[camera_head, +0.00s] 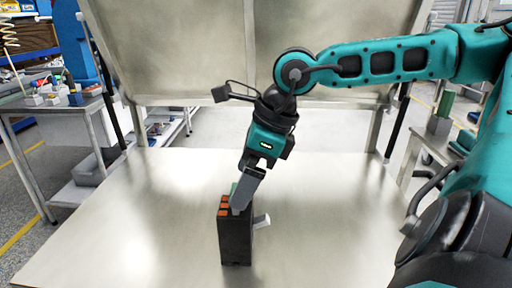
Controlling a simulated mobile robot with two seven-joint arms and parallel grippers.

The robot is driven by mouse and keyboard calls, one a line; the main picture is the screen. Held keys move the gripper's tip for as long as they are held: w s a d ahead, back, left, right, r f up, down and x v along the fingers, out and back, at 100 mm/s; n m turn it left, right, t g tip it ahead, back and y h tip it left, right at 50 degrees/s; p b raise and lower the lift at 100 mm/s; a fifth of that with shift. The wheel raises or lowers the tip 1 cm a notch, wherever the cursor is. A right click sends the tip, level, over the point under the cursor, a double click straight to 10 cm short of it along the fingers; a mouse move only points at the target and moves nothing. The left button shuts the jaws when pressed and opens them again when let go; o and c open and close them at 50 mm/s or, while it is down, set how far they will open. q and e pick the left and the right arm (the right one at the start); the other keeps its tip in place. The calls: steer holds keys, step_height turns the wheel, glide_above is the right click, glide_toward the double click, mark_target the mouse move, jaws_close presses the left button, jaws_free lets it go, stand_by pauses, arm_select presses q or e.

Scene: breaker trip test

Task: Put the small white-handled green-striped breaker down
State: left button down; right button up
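The breaker (236,238) is a dark upright block with orange squares on its top and a white handle (262,221) sticking out to the right. A bit of green (233,187) shows at its top, partly hidden by my finger. My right gripper (241,203) comes down from above at a slant, with its fingers at the top of the breaker. It looks shut on it, though the far finger is hidden. The breaker is upright over the near middle of the table; I cannot tell whether its base touches the surface. My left gripper is not in view.
The pale metal table (130,225) is bare on both sides of the breaker. A tilted metal panel (180,50) rises behind the table. A side bench (60,115) with small parts stands at the left, and another stand (437,125) at the right.

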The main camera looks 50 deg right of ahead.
steer(key=shift+p+v, duration=0.3)
steer(key=shift+v, duration=2)
